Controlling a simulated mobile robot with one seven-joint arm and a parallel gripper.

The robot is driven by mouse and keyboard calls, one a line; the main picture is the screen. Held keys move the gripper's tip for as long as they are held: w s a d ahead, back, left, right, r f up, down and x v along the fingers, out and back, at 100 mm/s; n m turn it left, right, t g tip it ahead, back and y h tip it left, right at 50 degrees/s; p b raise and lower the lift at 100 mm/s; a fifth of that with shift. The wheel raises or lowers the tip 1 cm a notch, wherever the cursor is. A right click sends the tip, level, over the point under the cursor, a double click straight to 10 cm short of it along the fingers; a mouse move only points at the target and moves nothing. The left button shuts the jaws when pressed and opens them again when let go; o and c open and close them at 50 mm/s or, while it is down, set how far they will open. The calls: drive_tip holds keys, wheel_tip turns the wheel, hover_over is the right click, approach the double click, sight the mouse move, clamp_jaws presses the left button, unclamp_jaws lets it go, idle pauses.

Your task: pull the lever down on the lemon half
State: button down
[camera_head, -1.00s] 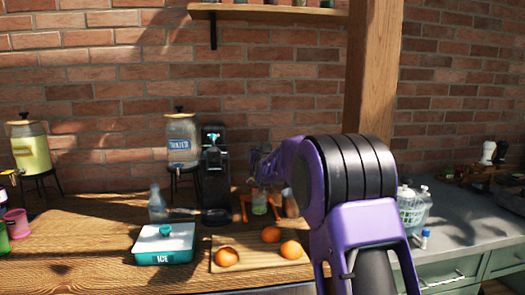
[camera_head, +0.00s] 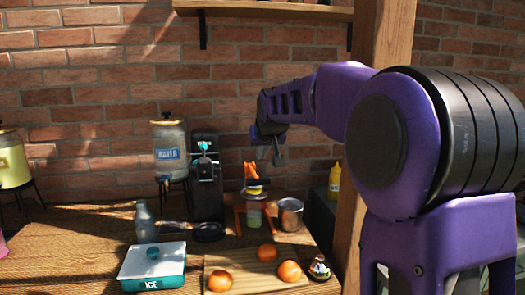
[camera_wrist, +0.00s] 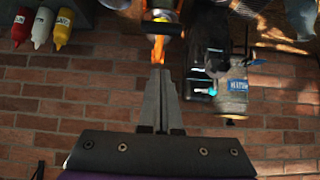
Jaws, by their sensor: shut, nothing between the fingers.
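The citrus press (camera_head: 253,212) stands on the wooden counter, with orange legs and a glass at its middle. Its orange lever (camera_head: 250,169) points up, and a yellow piece that looks like the lemon half (camera_head: 255,190) sits below it. My gripper (camera_head: 279,163) is shut and empty, a little right of the lever's top. In the wrist view, which is upside down, the fingers (camera_wrist: 160,76) point toward the orange lever (camera_wrist: 157,48), with yellow (camera_wrist: 163,15) beyond. I cannot tell whether the fingertips touch the lever.
A black machine (camera_head: 206,185) stands left of the press and a metal cup (camera_head: 290,214) right of it. A cutting board (camera_head: 245,282) with oranges (camera_head: 267,253) and an ice box (camera_head: 153,266) lie in front. A wooden post (camera_head: 375,60) rises at right.

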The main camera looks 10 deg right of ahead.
sight(257, 178)
drive_tip(key=w+f, duration=0.1)
drive_tip(key=f, duration=0.1)
drive_tip(key=w+f, duration=0.2)
drive_tip(key=f, duration=0.1)
drive_tip(key=w+f, duration=0.1)
drive_tip(key=f, duration=0.1)
drive_tip(key=shift+w+f, duration=0.3)
drive_tip(key=shift+f, duration=0.1)
